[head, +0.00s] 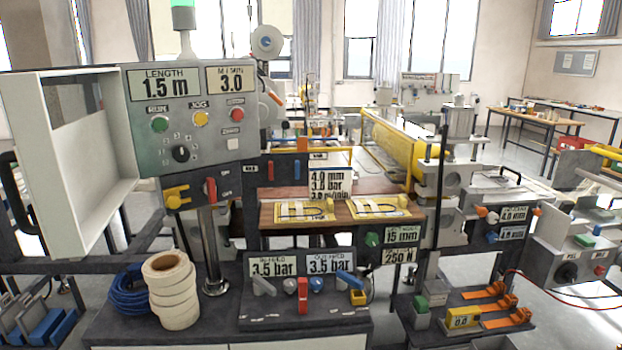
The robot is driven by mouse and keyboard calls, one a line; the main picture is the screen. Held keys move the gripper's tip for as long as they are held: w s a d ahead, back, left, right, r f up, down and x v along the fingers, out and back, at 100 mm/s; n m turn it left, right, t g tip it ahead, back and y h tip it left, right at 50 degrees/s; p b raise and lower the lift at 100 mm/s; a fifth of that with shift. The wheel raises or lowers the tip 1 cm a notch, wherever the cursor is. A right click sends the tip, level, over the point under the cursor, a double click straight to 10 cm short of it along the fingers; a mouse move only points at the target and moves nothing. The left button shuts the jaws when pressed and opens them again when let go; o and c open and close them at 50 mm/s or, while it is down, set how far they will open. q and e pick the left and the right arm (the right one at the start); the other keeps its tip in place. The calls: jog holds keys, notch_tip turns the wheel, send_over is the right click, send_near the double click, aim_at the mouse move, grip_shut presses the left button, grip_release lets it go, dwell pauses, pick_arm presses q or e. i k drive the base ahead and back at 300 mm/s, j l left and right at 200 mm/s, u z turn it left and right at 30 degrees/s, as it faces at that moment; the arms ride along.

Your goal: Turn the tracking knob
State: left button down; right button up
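Several knobs show, and I cannot read which one is labelled tracking. A black rotary knob (181,154) with marks around it sits low on the grey control panel (215,140). A green knob (372,239) is beside the displays reading 15 mm and 250 N, at the right end of the wooden table. A blue knob (491,236) and a white knob (492,217) sit by the 4.0 mm display on the right unit. A black knob (567,272) is on the grey box at the far right. Neither of my grippers is in view.
An open cabinet door (100,210) stands left of the panel. White tape rolls (172,290) and a blue cable coil (128,291) lie on the front bench. A pressure console (300,290) reads 3.5 bar twice. Orange clamps (500,305) lie front right. A yellow roller (388,140) is behind.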

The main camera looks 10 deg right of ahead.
aim_at(371, 239)
jog(key=z, duration=0.75)
jog(key=i+l+u, duration=0.2)
jog(key=l, duration=0.25)
jog(key=i, duration=0.1)
